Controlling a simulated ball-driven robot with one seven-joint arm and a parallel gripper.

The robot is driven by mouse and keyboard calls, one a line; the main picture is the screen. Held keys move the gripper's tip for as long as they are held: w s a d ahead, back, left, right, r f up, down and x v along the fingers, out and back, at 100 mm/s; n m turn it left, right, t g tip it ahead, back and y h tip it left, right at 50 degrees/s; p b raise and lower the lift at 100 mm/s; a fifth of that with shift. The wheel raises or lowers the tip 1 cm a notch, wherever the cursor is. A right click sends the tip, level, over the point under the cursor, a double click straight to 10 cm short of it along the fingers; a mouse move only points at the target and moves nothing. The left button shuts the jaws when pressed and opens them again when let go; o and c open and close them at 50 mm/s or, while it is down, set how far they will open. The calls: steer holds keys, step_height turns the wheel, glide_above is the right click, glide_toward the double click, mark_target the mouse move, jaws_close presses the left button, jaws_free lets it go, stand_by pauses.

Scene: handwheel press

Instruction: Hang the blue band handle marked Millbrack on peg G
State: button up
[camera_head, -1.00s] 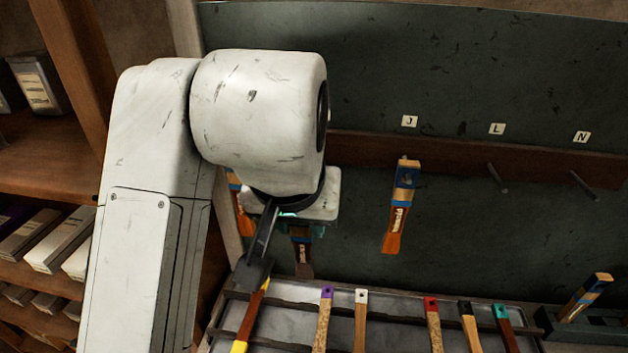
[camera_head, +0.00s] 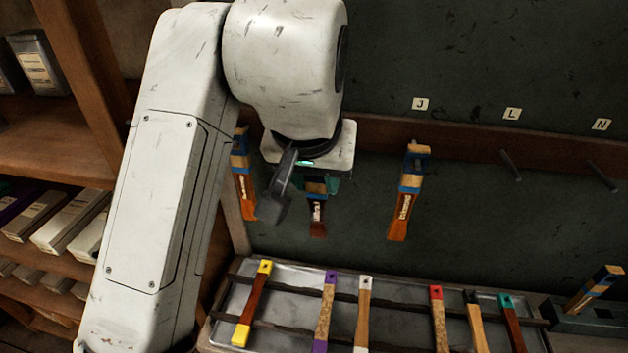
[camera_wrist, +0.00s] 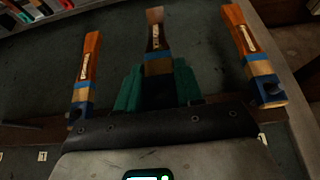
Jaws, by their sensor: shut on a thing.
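My gripper (camera_wrist: 158,86) has green finger pads, shut on a wooden handle (camera_wrist: 155,40) with a blue band; the pads lie on both sides of it. In the head view this handle (camera_head: 317,217) hangs down below my gripper (camera_head: 318,187), its upper end hidden. Its white label is too small to read. Two similar blue-banded handles hang on either side, the left one (camera_head: 243,178) partly behind my wrist and the right one (camera_head: 404,195) under the label J. Peg G and its label are not visible; my arm covers that part of the board.
The peg rail (camera_head: 460,143) carries bare pegs under labels L (camera_head: 512,114) and N (camera_head: 602,125). Below, a grey tray (camera_head: 400,300) holds several handles with coloured ends. Another handle (camera_head: 595,290) leans in a holder at the right. Shelves with boxes (camera_head: 65,228) stand left.

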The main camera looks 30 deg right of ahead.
steer(key=w+d, duration=0.2)
steer(key=w, duration=0.1)
steer(key=w+d, duration=0.1)
steer(key=shift+w+d+f+p, duration=0.25)
steer(key=shift+w+f+p, duration=0.05)
steer(key=shift+w, duration=0.05)
stand_by(0.5)
steer(key=shift+f, duration=0.1)
stand_by(0.6)
